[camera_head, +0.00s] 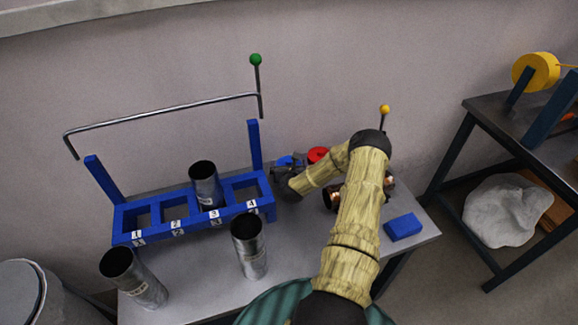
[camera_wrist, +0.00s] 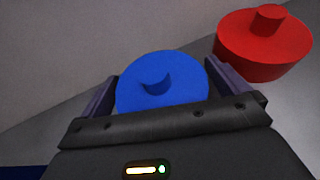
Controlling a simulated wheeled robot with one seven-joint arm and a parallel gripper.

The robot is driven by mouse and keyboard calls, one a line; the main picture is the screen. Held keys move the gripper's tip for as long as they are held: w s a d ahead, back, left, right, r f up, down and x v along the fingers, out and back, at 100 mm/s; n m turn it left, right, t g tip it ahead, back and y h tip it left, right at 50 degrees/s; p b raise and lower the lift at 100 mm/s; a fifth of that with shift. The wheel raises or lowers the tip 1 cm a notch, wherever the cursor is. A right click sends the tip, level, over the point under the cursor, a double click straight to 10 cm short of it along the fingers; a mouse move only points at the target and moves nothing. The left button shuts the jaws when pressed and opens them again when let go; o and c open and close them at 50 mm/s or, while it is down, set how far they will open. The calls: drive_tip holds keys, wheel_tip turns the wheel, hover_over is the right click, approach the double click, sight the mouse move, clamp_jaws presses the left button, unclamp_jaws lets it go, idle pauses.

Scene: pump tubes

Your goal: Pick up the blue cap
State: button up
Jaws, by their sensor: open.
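The blue cap (camera_wrist: 162,84) is a round disc with a small knob on top. In the wrist view it sits between the two open fingers of my gripper (camera_wrist: 160,88), with a finger on each side. I cannot tell whether the fingers touch it. In the head view only part of the blue cap (camera_head: 284,161) shows behind my gripper (camera_head: 282,168), at the back of the table.
A red cap (camera_wrist: 263,42) stands just right of the blue one. A blue rack (camera_head: 160,232) with numbered slots holds a metal tube (camera_head: 206,184). Two more tubes (camera_head: 132,277) (camera_head: 249,246) stand in front of it. A blue block (camera_head: 403,227) lies at the right.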

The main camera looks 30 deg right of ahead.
sight(289, 159)
idle(0.3)
drive_tip(key=c, duration=0.8)
drive_tip(key=shift+r, duration=0.1)
wheel_tip(289, 159, up, 10)
drive_tip(key=shift+f, duration=0.1)
idle(0.4)
